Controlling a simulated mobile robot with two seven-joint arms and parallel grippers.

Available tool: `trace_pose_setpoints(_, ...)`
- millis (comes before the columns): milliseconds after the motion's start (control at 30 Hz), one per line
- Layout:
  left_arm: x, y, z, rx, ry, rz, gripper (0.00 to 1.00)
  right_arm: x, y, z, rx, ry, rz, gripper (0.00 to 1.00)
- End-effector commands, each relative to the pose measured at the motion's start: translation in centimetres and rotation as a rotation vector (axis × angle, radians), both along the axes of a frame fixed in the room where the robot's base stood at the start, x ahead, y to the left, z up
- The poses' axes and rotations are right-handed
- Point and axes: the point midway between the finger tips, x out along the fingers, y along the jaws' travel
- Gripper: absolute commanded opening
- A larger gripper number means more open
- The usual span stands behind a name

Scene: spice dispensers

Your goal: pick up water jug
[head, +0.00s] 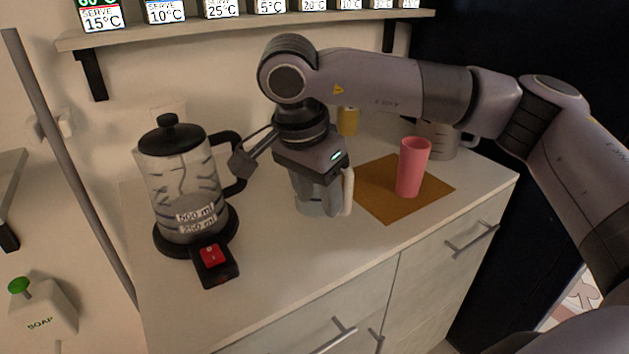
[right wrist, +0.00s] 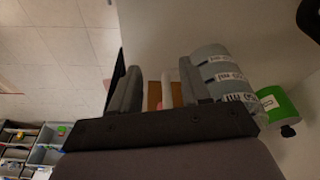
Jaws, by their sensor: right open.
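The water jug, a clear jug with a pale handle, stands on the counter mostly hidden behind my right gripper (head: 322,208). Its handle (head: 348,190) shows just right of the fingers, and a bit of its clear body (head: 307,207) shows at their left. In the right wrist view, the jug's grey body with measure labels (right wrist: 222,75) is beside the right finger. A pale upright strip, apparently the handle, lies between the open fingers (right wrist: 160,88). I cannot tell whether the fingers touch it. My left gripper is not in view.
A kettle (head: 170,180) with a black lid and red switch stands left on the counter. A pink cup (head: 412,168) stands on a brown mat (head: 375,190) at right. Another clear jug (head: 438,142) is behind it. A shelf (head: 240,25) runs above.

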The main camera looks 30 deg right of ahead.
Motion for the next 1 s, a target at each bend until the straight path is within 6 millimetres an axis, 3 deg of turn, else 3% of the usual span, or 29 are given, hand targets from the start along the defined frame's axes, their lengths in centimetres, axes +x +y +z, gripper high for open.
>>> trace_pose_setpoints(100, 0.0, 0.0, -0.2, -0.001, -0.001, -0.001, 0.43, 0.6, -2.6, 1.9, -0.102, -0.047, -0.023, 0.47)
trace_pose_setpoints(233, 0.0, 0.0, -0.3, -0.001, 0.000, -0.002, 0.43, 0.8, -3.8, 2.5, -0.145, -0.061, -0.036, 0.47)
trace_pose_setpoints(733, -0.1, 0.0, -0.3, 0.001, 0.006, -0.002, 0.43, 1.8, -6.8, -2.8, -0.147, -0.059, -0.034, 0.47)
trace_pose_setpoints(1000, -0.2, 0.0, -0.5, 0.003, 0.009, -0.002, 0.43, 1.9, -7.0, -3.4, -0.145, -0.062, -0.034, 0.47)
